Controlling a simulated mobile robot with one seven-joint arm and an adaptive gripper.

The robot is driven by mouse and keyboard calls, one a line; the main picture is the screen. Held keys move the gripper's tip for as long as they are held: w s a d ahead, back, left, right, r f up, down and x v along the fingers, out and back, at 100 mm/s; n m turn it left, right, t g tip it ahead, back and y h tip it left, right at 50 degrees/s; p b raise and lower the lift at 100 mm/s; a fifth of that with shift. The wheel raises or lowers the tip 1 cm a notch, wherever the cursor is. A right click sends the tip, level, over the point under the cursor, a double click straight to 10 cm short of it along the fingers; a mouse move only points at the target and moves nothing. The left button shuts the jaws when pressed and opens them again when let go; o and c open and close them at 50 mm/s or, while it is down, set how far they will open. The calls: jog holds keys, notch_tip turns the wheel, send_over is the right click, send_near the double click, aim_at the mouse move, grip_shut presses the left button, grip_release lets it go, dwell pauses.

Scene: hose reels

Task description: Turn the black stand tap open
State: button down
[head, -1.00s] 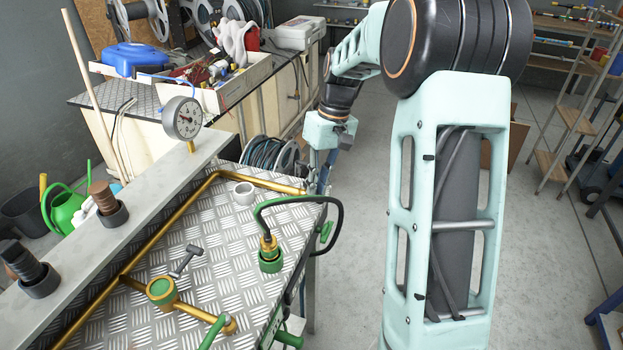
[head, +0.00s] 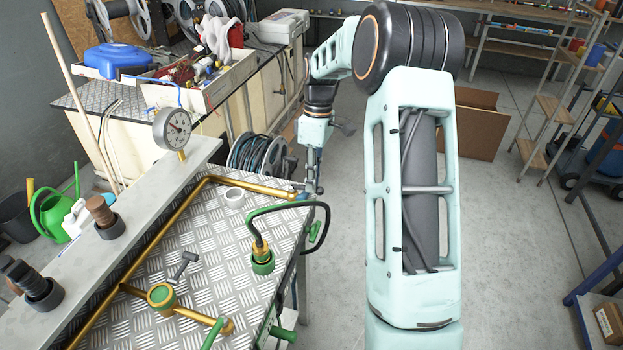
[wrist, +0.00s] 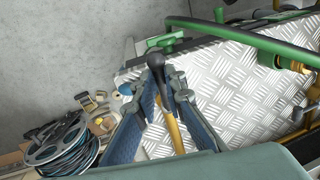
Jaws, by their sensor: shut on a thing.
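In the wrist view the black tap handle (wrist: 156,64) stands at the end of a brass pipe (wrist: 172,128), at the edge of the chequered metal bench top. My gripper (wrist: 163,84) has its blue-grey fingers on both sides of the black handle and is shut on it. In the head view my gripper (head: 310,189) is at the bench's far right corner, by the end of the brass pipe (head: 255,187). There the black tap is largely hidden by the gripper, so its turn angle cannot be told.
A green fitting with a black hose (head: 262,262) stands on the bench (head: 215,285) nearby. A green handle (head: 315,231) sticks out at its right edge. A grey T-handle (head: 183,264) and a pressure gauge (head: 172,129) are further left. A hose reel (head: 262,158) stands behind.

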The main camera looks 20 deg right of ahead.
jog(key=shift+s+d+f, duration=0.2)
jog(key=shift+d, duration=0.05)
jog(key=c, duration=2)
grip_release()
jog(key=shift+r, duration=0.1)
jog(key=shift+w, duration=0.1)
jog(key=r, duration=0.4)
jog(key=w+d+r, duration=0.1)
jog(key=r, duration=0.3)
jog(key=w+r, duration=0.1)
jog(key=r, duration=0.2)
jog(key=shift+d+r, duration=0.15)
jog(key=shift+r, duration=0.25)
